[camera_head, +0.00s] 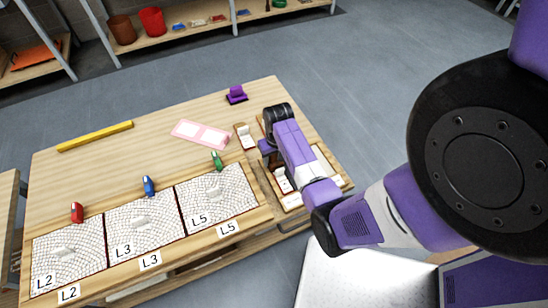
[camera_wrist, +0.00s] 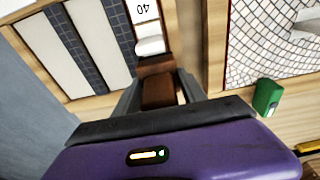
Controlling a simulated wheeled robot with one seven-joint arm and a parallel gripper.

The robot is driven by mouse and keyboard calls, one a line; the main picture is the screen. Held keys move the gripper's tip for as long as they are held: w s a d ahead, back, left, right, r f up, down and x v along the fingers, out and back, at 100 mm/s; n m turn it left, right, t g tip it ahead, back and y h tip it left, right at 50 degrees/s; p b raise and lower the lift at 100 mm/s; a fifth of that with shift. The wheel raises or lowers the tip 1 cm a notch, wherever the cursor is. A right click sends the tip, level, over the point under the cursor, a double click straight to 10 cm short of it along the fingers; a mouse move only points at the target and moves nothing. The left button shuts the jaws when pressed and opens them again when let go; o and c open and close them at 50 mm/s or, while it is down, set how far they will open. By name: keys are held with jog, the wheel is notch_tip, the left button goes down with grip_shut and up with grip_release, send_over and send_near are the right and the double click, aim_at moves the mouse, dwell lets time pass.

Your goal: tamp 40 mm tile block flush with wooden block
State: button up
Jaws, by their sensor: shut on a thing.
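My gripper (camera_wrist: 158,92) is shut on a brown wooden block (camera_wrist: 158,88), which sits between its two fingers in the wrist view. Just beyond the block is a small white piece (camera_wrist: 150,46) below a white label (camera_wrist: 145,12) reading 40, upside down. The white piece appears to be the 40 mm tile block, but I cannot tell its height or whether the wooden block touches it. In the head view my arm hides my gripper and most of the wooden tray (camera_head: 290,203) under it.
Mosaic panels L2 (camera_head: 68,250), L3 (camera_head: 142,222) and L5 (camera_head: 218,193) lie left of my arm, with red (camera_head: 77,212), blue (camera_head: 148,186) and green (camera_head: 217,161) items behind them. A pink sheet (camera_head: 200,133), yellow bar (camera_head: 95,136) and purple stand (camera_head: 236,95) lie farther back.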

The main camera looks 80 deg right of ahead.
jog(key=shift+f+b, duration=0.3)
jog(key=shift+f, duration=0.2)
dwell(0.4)
jog(key=shift+s+f, duration=0.1)
jog(key=shift+f, duration=0.05)
dwell(1.4)
jog(key=shift+a+p, duration=0.1)
jog(key=shift+p, duration=0.25)
notch_tip(320, 180, up, 7)
jog(key=p, duration=0.7)
dwell(0.4)
